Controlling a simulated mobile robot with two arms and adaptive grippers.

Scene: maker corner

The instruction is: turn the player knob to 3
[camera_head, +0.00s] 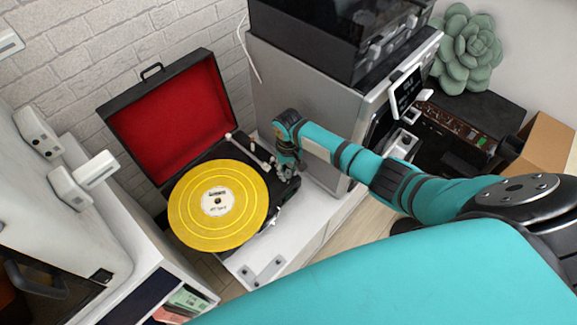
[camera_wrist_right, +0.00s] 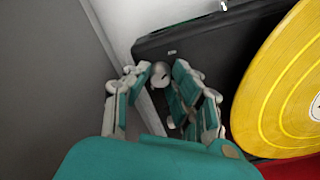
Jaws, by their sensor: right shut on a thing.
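The record player (camera_head: 187,112) stands open on a white cabinet, with a black case, a red lid lining and a yellow record (camera_head: 190,205) on its platter. My right gripper (camera_head: 287,170) is at the case's right side, pointing down, and covers the knob in the head view. The knob's pointer and numbers cannot be read. My left gripper is not in view.
A large grey machine (camera_head: 300,95) stands close behind my right gripper. The tonearm (camera_head: 250,150) lies just left of the gripper. White cabinet top (camera_head: 265,265) is free in front of the player. A green succulent (camera_head: 465,50) is at the back right.

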